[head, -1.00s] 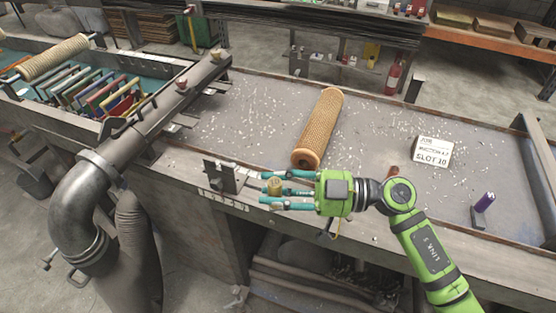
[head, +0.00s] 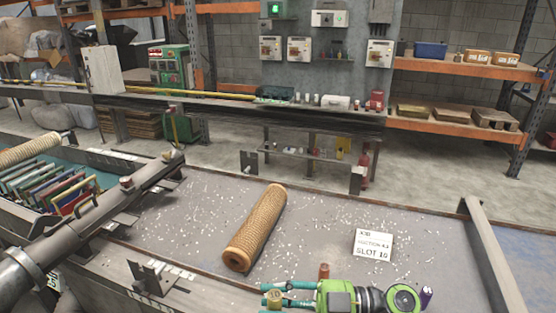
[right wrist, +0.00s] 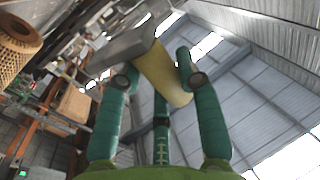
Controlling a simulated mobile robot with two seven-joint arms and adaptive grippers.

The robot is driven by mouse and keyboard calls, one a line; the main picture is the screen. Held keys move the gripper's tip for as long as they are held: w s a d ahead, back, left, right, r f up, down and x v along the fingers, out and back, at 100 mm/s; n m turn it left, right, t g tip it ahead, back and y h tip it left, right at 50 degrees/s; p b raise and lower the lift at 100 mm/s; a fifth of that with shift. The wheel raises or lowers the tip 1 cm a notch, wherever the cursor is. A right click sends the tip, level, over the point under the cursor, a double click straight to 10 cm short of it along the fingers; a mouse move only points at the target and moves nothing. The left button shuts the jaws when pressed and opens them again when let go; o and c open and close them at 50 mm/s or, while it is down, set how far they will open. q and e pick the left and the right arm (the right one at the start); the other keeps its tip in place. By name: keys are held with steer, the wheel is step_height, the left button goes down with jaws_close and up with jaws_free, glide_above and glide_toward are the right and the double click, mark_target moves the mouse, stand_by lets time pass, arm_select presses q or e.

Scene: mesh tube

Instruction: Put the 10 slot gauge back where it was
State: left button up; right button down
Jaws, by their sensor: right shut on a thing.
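The 10 slot gauge is a short brass-yellow cylinder (head: 274,299) with a 10 on its end, low in the head view. My right gripper (head: 272,297) is shut on it, near the bench's front edge. In the right wrist view the gauge (right wrist: 166,76) lies tilted between my teal fingers. A grey bracket with a marked strip (head: 155,277) stands on the front edge, left of and apart from the gripper. My left gripper is out of view.
A tan mesh tube (head: 256,228) lies on the bench behind my gripper. A white SLOT 10 card (head: 373,244) lies to its right. A brown peg (head: 323,271) and a purple-topped item (head: 426,294) stand near my arm. A dark pipe (head: 110,220) crosses at left, beside a coloured plate rack (head: 48,188).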

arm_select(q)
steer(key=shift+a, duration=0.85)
arm_select(e)
steer(key=s+d+f+m+t+h, duration=0.1)
steer(key=d+m+t+h, duration=0.7)
steer(key=d+h, duration=0.1)
steer(key=s+d+f+m+t+h, duration=0.2)
steer(key=d+m+t+h, duration=0.6)
steer(key=m+h, duration=0.1)
steer(key=shift+d+m+t, duration=0.3)
steer(key=shift+d+t, duration=0.1)
steer(key=shift+s, duration=0.1)
